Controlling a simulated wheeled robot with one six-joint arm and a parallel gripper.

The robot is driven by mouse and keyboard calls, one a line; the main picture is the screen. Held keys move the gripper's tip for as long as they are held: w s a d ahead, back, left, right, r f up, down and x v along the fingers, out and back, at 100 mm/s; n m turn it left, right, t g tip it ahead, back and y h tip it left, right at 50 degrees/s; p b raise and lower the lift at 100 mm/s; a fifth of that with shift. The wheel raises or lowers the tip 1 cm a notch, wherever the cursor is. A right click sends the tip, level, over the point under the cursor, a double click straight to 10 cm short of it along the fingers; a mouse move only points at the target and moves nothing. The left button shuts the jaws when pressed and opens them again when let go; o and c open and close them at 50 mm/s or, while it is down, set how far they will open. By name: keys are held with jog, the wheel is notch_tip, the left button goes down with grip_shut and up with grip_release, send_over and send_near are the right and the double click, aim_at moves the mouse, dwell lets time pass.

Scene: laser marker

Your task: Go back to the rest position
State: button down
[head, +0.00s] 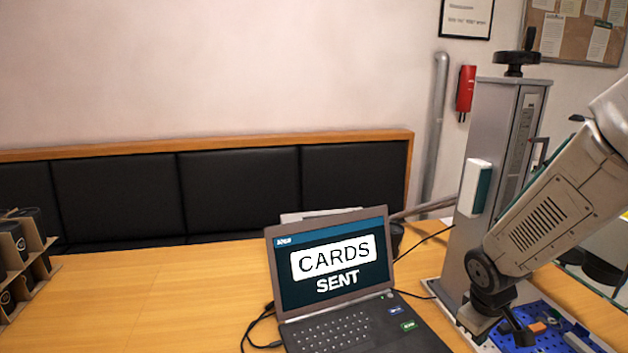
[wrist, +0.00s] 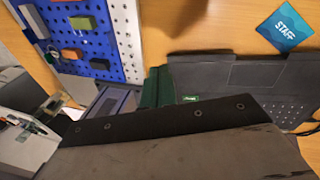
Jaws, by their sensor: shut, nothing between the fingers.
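My arm comes in from the right in the head view, bent downward. My gripper (head: 518,334) is low over the blue perforated plate (head: 560,322) at the foot of the grey laser marker column (head: 490,170). The gripper is shut and empty. In the wrist view, dark gripper parts fill the lower middle. The blue plate (wrist: 108,42) there carries several small coloured blocks. The open laptop (head: 330,262) stands left of my gripper, and its screen reads "CARDS SENT". Part of the laptop shows in the wrist view (wrist: 240,75).
A blue "STAFF" card (wrist: 287,27) lies on the wooden table beside the laptop. A cardboard holder (head: 22,255) with dark items stands at far left. Cables lie around the laptop. The table (head: 150,290) between holder and laptop is clear. A padded black bench back (head: 235,190) lies behind.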

jog(key=s+a+r+m+y, duration=0.1)
jog(key=s+a+r+m, duration=0.1)
jog(key=s+r, duration=0.8)
jog(key=s+a+r+m+y, duration=0.1)
jog(key=s+a+r+m, duration=0.2)
jog(key=s+r, duration=0.6)
jog(key=s+a, duration=0.1)
jog(key=a, duration=0.1)
jog(key=shift+s+a+r, duration=0.25)
jog(key=shift+a+r, duration=0.05)
jog(key=shift+r, duration=0.05)
